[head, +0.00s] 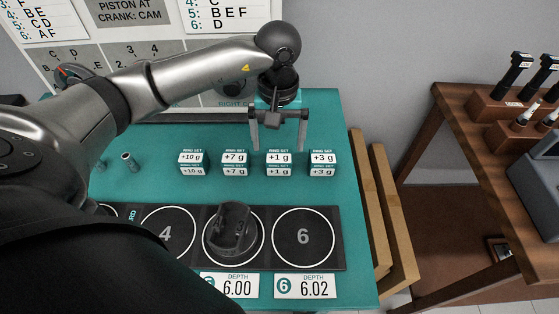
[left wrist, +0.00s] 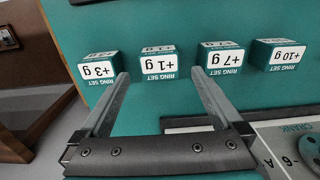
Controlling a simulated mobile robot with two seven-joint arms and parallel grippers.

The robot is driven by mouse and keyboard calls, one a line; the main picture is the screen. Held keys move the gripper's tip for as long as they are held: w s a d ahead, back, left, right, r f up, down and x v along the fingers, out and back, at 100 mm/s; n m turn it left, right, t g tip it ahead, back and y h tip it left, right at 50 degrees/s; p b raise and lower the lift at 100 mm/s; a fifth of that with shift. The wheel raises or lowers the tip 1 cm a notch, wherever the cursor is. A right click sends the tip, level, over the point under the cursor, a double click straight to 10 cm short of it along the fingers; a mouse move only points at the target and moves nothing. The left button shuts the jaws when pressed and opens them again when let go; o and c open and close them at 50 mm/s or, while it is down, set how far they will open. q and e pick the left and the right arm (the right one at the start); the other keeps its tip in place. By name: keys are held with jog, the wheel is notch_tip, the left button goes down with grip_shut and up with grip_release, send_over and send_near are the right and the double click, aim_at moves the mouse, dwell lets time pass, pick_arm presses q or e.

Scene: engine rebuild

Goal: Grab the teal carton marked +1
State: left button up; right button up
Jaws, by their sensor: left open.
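The teal carton marked +1 g (head: 279,163) stands on the teal bench top in a row of similar cartons, third from the left in the head view. It also shows in the left wrist view (left wrist: 158,64), upside down, ahead of and between my fingertips. My left gripper (head: 278,148) is open and empty, its fingers pointing down just behind the +1 carton in the head view. In the left wrist view my left gripper's fingers (left wrist: 160,74) lie on either side of the carton's line, with no clear contact. My right gripper is not in view.
The +3 g carton (head: 324,163) and +7 g carton (head: 235,163) stand close on either side, with the +10 g carton (head: 192,163) farther left. A dark tray with numbered circles (head: 335,257) holds a piston (head: 231,230). A wooden workbench (head: 436,105) stands at right.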

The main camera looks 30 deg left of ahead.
aim_at(279, 158)
pick_arm(q)
notch_tip(279, 158, down, 8)
jog(key=shift+r, duration=0.2)
dwell(0.3)
jog(key=c, duration=1.3)
jog(key=shift+r, duration=0.15)
